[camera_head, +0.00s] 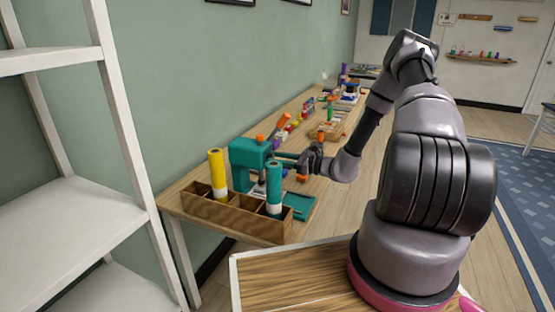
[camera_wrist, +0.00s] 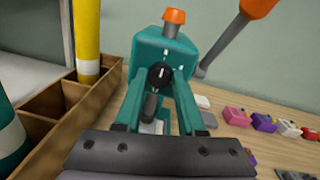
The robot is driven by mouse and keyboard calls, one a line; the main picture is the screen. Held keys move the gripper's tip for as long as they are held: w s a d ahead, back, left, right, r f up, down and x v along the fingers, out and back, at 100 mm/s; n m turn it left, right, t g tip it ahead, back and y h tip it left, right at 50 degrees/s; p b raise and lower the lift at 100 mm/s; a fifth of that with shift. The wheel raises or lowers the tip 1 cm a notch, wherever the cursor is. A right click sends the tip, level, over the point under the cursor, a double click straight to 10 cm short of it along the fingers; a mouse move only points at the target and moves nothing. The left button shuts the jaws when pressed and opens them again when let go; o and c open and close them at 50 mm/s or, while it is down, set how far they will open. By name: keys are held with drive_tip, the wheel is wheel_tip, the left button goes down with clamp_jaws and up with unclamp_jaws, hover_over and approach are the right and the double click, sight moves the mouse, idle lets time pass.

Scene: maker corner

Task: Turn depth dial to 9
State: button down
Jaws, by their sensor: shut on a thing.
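The teal bench machine (camera_head: 248,153) stands on the workbench, with an orange knob on top and an orange-tipped lever. Its body (camera_wrist: 150,46) fills the upper middle of the wrist view. The depth dial (camera_wrist: 158,76) is a round black knob with a white mark on the machine's front. The mark points about straight up; no numbers are legible. My gripper (camera_head: 309,160) reaches the machine from the right. In the wrist view, my gripper (camera_wrist: 157,80) has its fingers on both sides of the dial and is shut on it. In the head view the dial is hidden.
A wooden divided box (camera_head: 225,220) with a yellow tube (camera_head: 217,172) and a teal tube (camera_head: 273,185) stands at the bench's near end, close to the machine. Small coloured blocks (camera_wrist: 265,123) lie to the right. A white shelf (camera_head: 75,215) stands at the left.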

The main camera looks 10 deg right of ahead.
drive_tip(key=shift+m, duration=0.3)
drive_tip(key=m, duration=0.8)
drive_tip(key=m+t, duration=0.1)
drive_tip(key=m, duration=1.4)
drive_tip(key=shift+f+m+t, duration=0.25)
drive_tip(key=shift+m+t, duration=0.05)
drive_tip(key=shift+m, duration=0.3)
drive_tip(key=c, duration=0.5)
unclamp_jaws()
